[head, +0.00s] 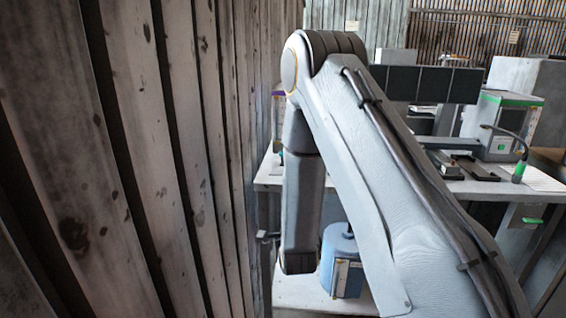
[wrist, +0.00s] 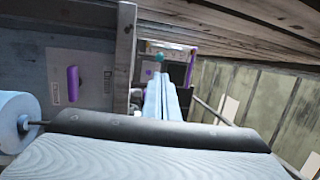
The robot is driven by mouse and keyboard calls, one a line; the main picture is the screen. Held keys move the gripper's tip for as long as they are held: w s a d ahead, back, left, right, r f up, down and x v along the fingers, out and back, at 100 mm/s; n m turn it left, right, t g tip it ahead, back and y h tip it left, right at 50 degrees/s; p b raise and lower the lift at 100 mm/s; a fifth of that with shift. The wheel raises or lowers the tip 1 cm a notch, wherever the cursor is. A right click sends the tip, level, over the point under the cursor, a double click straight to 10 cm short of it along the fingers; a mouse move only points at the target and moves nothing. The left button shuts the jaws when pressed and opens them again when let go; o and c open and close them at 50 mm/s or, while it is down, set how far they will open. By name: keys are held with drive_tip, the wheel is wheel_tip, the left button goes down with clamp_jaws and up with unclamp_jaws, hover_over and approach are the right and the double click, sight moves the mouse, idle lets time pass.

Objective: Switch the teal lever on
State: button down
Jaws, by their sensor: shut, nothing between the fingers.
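In the wrist view, a small teal knob (wrist: 159,57), which looks like the end of the teal lever, shows just beyond my fingertips. The rest of the lever is hidden or too small to make out, so I cannot tell its position. My gripper (wrist: 161,82) is shut and empty, its two pale fingers side by side and pointing at the knob. I cannot tell whether the tips touch it. In the head view my arm covers the middle, and neither the teal lever nor my fingertips can be made out.
A panel with a purple handle (wrist: 73,85) is at left in the wrist view. A wooden plank wall (head: 150,150) runs close along the left in the head view. A blue canister (head: 341,255) stands low beside my arm. A bench (head: 475,187) with equipment is at right.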

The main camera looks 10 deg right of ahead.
drive_tip(key=shift+w, duration=0.1)
drive_tip(key=p+x, duration=0.3)
drive_tip(key=x, duration=1.1)
drive_tip(key=shift+r, duration=0.1)
